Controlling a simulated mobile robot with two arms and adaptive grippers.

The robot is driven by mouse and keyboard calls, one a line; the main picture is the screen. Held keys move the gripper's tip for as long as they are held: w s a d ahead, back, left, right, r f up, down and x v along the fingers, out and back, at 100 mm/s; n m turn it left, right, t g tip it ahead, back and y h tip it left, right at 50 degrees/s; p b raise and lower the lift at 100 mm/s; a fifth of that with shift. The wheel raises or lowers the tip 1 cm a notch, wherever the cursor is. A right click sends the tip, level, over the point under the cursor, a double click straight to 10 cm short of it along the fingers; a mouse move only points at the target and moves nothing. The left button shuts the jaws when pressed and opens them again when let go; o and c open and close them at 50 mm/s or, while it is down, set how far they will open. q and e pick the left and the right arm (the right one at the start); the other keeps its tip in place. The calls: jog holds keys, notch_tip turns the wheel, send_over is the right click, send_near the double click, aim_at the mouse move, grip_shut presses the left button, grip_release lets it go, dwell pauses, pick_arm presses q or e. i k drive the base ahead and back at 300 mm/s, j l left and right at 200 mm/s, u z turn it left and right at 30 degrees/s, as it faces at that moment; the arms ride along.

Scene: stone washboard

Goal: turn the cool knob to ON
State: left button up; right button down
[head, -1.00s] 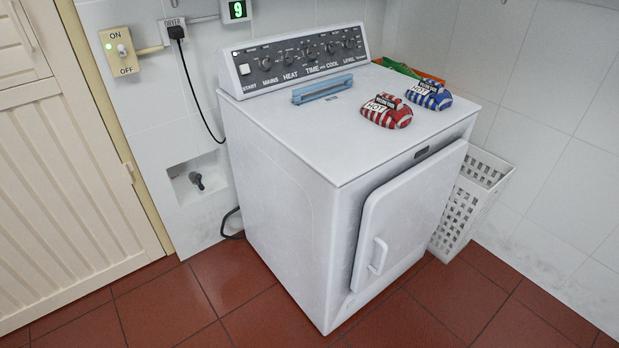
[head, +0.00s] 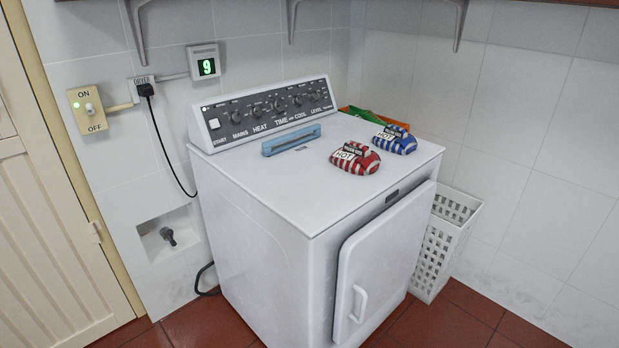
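The cool knob (head: 297,99) is a small dark knob on the dryer's dark control panel (head: 225,112), above the COOL label. It is too small to tell which way it points. The white dryer (head: 265,185) stands against the tiled wall, and its front door (head: 385,255) looks slightly proud of the body. Neither of my grippers is in view.
Red (head: 356,158) and blue (head: 395,139) striped mitts and a light-blue bar (head: 291,140) lie on the dryer top. A white basket (head: 440,245) stands right of it. A wall switch (head: 88,108) and a display (head: 205,66) reading 9 are left. Shelf brackets (head: 140,25) hang above.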

aim_at(297, 101)
jog(key=i+l, duration=0.15)
jog(key=l, duration=0.25)
jog(key=i+l, duration=0.15)
jog(key=l, duration=0.25)
jog(key=i+l, duration=0.15)
jog(key=l, duration=0.2)
jog(key=i+l+z, duration=0.1)
jog(key=l, duration=0.3)
jog(key=i, duration=0.1)
